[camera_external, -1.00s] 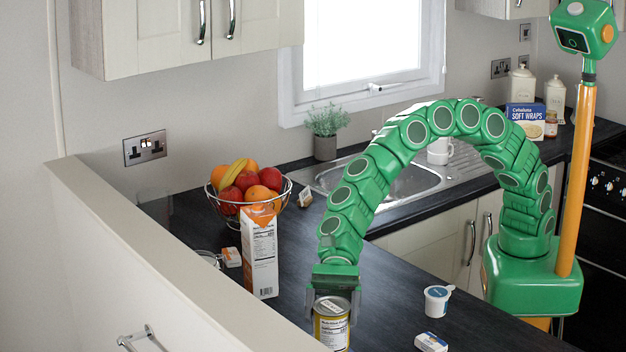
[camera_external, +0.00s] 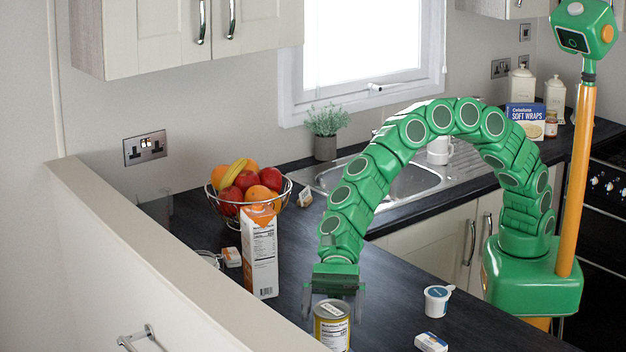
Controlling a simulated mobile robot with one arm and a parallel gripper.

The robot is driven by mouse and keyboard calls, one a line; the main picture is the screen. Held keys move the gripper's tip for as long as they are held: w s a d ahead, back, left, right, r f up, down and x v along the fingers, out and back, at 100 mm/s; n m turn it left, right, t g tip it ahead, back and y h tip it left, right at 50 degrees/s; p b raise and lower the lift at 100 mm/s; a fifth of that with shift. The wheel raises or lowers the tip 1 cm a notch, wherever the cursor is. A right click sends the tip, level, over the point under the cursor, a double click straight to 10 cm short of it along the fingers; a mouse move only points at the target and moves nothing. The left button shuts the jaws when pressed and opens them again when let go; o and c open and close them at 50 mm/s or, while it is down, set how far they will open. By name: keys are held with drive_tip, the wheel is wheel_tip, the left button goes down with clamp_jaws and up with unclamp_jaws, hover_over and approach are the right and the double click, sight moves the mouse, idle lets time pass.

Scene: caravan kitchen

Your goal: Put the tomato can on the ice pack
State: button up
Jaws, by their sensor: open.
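The tomato can (camera_external: 332,328), yellow with a white label and a metal top, stands upright at the bottom middle of the external view. The pale partition's edge is just left of it, and its base is cut off by the frame. My gripper (camera_external: 333,299) points down right above the can, open, with one finger on each side of its top and visible gaps between. I cannot make out an ice pack; what lies under the can is out of sight.
A juice carton (camera_external: 260,252) and a fruit bowl (camera_external: 247,215) stand behind and left of my gripper. The partition wall (camera_external: 150,245) borders the left; dark counter (camera_external: 395,290) is free between.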

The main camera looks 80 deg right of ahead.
drive_tip(key=v, duration=1.1)
drive_tip(key=shift+d, duration=0.15)
